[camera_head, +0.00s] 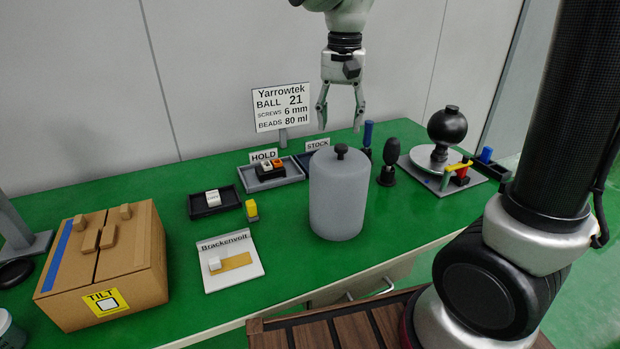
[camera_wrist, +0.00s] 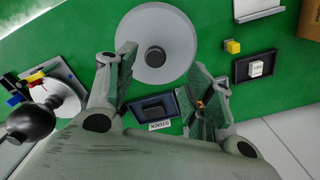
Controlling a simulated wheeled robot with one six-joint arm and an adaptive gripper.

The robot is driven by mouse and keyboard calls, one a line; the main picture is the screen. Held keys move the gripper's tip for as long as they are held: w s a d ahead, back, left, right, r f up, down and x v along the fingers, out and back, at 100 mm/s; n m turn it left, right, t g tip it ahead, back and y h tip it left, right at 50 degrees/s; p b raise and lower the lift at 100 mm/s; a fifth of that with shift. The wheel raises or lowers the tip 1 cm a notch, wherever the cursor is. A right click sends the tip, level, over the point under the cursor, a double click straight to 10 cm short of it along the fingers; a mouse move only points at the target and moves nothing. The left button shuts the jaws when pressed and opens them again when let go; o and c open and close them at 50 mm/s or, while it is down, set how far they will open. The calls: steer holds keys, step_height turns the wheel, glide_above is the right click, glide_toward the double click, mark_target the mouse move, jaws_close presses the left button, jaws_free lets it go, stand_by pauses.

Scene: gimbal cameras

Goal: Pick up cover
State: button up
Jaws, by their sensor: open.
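The cover (camera_head: 337,197) is a grey cylinder with a rounded top and a small black knob (camera_head: 341,150). It stands upright on the green table. In the wrist view the cover (camera_wrist: 155,25) shows from above as a grey disc with the dark knob (camera_wrist: 155,57) at its centre. My gripper (camera_head: 341,127) is open and empty, with its fingers pointing down above and behind the cover. In the wrist view my gripper (camera_wrist: 160,82) has its fingers apart, with the knob beyond and between them. Whatever is under the cover is hidden.
A cardboard box (camera_head: 105,262) stands at the left. A sign board (camera_head: 282,107), small trays (camera_head: 270,172) and a black upright item (camera_head: 388,160) stand around the cover. A stand with a black ball (camera_head: 447,125) is at the right. Green table (camera_head: 290,270) is clear in front.

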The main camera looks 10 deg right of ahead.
mark_target(341, 145)
steer(key=shift+w+a+r+m, duration=0.1)
steer(key=shift+w+a+m, duration=0.05)
steer(key=shift+a+m, duration=0.15)
steer(key=shift+d+m, duration=0.1)
steer(key=shift+m, duration=0.4)
steer(key=f, duration=0.5)
steer(key=d+f, duration=0.1)
steer(key=f, duration=0.2)
steer(key=shift+s, duration=0.2)
steer(key=shift+r, duration=0.1)
jaws_close()
